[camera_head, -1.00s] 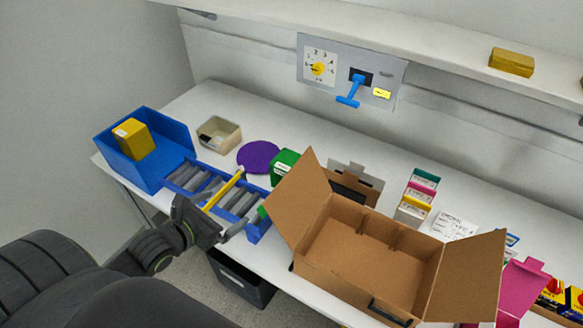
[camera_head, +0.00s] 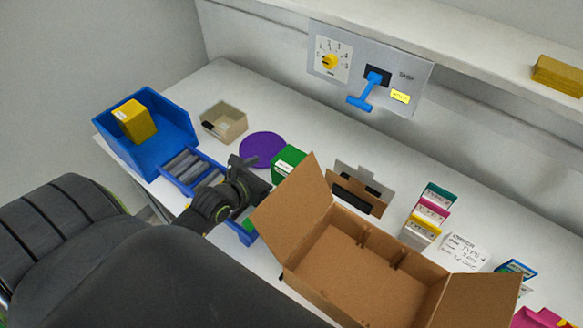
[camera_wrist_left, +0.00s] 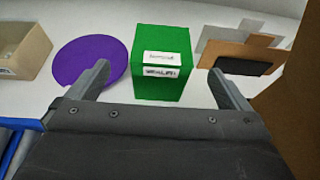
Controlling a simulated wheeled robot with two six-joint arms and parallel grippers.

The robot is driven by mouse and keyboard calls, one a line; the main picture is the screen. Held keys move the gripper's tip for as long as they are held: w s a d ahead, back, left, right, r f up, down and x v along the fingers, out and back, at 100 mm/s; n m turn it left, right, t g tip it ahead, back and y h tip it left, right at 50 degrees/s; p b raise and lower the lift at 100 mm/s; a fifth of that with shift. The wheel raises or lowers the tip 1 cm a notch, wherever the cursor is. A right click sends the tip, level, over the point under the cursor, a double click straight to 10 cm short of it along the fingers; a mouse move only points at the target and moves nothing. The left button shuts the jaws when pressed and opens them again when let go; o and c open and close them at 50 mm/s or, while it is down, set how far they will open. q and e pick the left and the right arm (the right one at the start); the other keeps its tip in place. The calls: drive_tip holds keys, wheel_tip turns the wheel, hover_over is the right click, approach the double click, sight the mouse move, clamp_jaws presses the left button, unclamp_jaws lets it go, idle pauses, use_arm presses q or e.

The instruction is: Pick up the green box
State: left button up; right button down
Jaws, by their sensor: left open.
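The green box (camera_head: 287,163) stands upright on the white table between a purple disc and the open cardboard box. In the left wrist view the green box (camera_wrist_left: 161,64) shows white labels on its near face and lies ahead of the fingers, roughly centred between them. My left gripper (camera_wrist_left: 160,80) is open and empty, its two fingers spread apart and short of the box. In the head view my left gripper (camera_head: 252,172) is over the roller track, just left of the green box, its fingers partly hidden by the wrist. My right gripper is not in view.
The open cardboard box (camera_head: 345,262) stands close right, its flap reaching near the green box. The purple disc (camera_head: 262,149) lies flat at left. A beige bin (camera_head: 223,122), blue bin (camera_head: 178,127) with a yellow box, and blue roller track (camera_head: 190,166) are further left.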

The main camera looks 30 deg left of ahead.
sight(286, 164)
use_arm(q)
drive_tip(key=x, duration=0.4)
drive_tip(key=shift+w+f, duration=0.15)
drive_tip(key=shift+w, duration=0.2)
drive_tip(key=shift+w+f, duration=0.15)
drive_tip(key=shift+w, duration=0.2)
drive_tip(key=shift+w+d+f+p, duration=0.2)
drive_tip(key=shift+w+p, duration=0.1)
drive_tip(key=shift+w, duration=0.25)
drive_tip(key=x, duration=0.4)
drive_tip(key=shift+d+f, duration=0.1)
drive_tip(key=shift+d, duration=0.05)
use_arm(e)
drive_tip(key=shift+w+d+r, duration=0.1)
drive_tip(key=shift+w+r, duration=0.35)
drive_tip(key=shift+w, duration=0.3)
use_arm(q)
drive_tip(key=c, duration=1.1)
drive_tip(key=shift+c, duration=0.2)
